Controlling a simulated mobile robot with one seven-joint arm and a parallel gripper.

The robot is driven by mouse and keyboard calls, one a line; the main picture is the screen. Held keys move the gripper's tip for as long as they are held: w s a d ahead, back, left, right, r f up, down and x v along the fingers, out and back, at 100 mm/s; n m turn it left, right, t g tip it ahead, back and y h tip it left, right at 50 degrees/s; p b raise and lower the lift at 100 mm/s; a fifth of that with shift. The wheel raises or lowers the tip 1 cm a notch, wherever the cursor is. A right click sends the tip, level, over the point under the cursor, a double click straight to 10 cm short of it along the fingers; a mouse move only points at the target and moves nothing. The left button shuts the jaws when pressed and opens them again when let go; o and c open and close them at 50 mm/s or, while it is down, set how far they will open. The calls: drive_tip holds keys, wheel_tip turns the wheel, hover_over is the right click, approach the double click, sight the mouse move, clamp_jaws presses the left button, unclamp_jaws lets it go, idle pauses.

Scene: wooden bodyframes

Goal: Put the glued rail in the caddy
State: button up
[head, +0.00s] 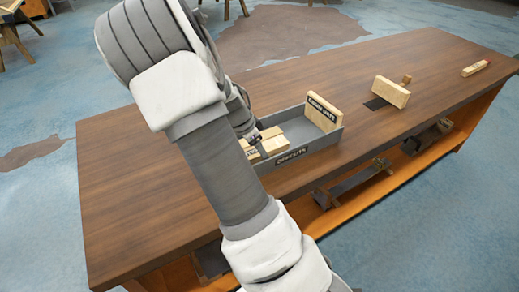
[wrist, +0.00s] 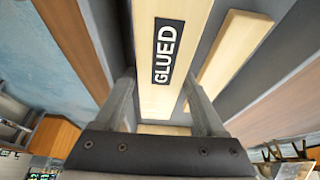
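A light wooden rail with a black label reading GLUED (wrist: 165,50) fills the middle of the wrist view. My gripper (wrist: 160,85) has one finger on each side of this rail, close to its edges; whether they press on it is unclear. In the head view my gripper is mostly hidden behind my arm, at the left end of a grey open box (head: 318,147) on the table. Light wooden pieces (head: 273,142) lie in that box by my gripper; which is the glued rail is not clear there. The box's front label seems to read OFFCUTS. No other caddy is recognisable.
A labelled wooden board (head: 323,113) stands at the right end of the box. Farther right on the brown table (head: 130,190) are a wooden block (head: 391,92), a small cube (head: 407,78) and a red-ended piece (head: 475,68). The table's left part is bare.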

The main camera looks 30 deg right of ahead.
drive_tip(key=p+v, duration=0.3)
drive_tip(key=v, duration=0.9)
drive_tip(key=s+a+r+n+t+y, duration=0.2)
drive_tip(key=s+a+r+n+t, duration=0.1)
drive_tip(key=s+a+r+n, duration=0.4)
drive_tip(key=s+a+r+n+t+y, duration=0.2)
drive_tip(key=s+a+r+n, duration=0.5)
drive_tip(key=s+a+n, duration=0.2)
drive_tip(key=s+n, duration=0.2)
drive_tip(key=s, duration=0.1)
drive_tip(key=shift+s+r+n+t+y, duration=0.2)
drive_tip(key=shift+s+n+t+y, duration=0.1)
drive_tip(key=shift+s+t, duration=0.1)
